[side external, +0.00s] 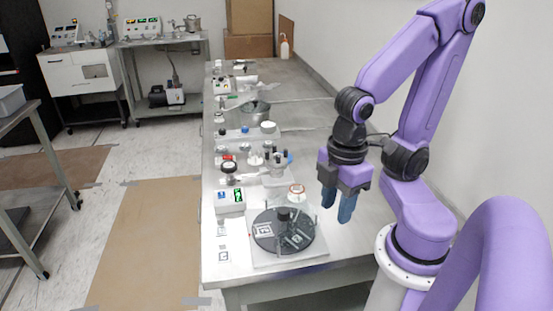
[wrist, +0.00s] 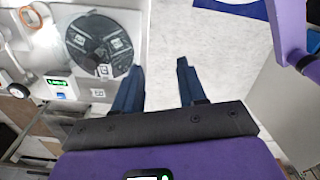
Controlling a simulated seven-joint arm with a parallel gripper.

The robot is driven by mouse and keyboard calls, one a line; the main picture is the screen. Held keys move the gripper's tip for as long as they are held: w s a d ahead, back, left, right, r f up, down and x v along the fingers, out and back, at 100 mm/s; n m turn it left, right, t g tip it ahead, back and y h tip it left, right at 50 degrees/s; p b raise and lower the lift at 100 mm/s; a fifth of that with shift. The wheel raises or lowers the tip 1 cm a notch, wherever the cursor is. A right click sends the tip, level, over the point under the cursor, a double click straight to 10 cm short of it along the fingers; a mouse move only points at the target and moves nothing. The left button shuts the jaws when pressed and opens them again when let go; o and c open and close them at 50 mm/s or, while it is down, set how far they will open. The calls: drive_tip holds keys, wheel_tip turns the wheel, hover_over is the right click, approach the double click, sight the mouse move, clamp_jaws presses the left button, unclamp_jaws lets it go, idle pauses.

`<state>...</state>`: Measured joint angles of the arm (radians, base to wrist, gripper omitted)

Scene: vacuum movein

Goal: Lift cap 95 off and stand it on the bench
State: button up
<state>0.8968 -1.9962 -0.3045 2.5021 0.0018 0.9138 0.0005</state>
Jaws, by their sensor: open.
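A dark round plate (side external: 265,238) with square black-and-white markers lies on a pale square base (side external: 262,259) on the bench. A short black knob (side external: 284,213) stands on the plate, with thin posts around it. The plate also shows at upper left in the wrist view (wrist: 84,42). No number 95 is readable, so I cannot tell which part is cap 95. My gripper (side external: 338,213) is open and empty, with blue fingers pointing down, above the bench and to the right of the plate. The wrist view shows the gap between its fingertips (wrist: 160,68).
A white round item with an orange-red rim (side external: 297,190) sits just behind the plate. A box with a green display (side external: 231,200) stands to the left. Several valves and fittings (side external: 260,160) line the bench farther back. Bare bench (side external: 360,238) lies right of the plate.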

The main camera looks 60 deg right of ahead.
drive_tip(key=o, duration=1.1)
drive_tip(key=w+r, duration=0.3)
drive_tip(key=w, duration=0.8)
drive_tip(key=w+d+r, duration=0.1)
drive_tip(key=w+d, duration=0.3)
drive_tip(key=w, duration=0.4)
drive_tip(key=m, duration=0.1)
hover_over(277, 154)
drive_tip(key=f, duration=1)
drive_tip(key=shift+a+f, duration=0.15)
drive_tip(key=shift+a, duration=0.15)
drive_tip(key=shift+d+f, duration=0.15)
drive_tip(key=shift+f, duration=1.15)
drive_tip(key=shift+d+f, duration=0.1)
drive_tip(key=shift+f, duration=1.2)
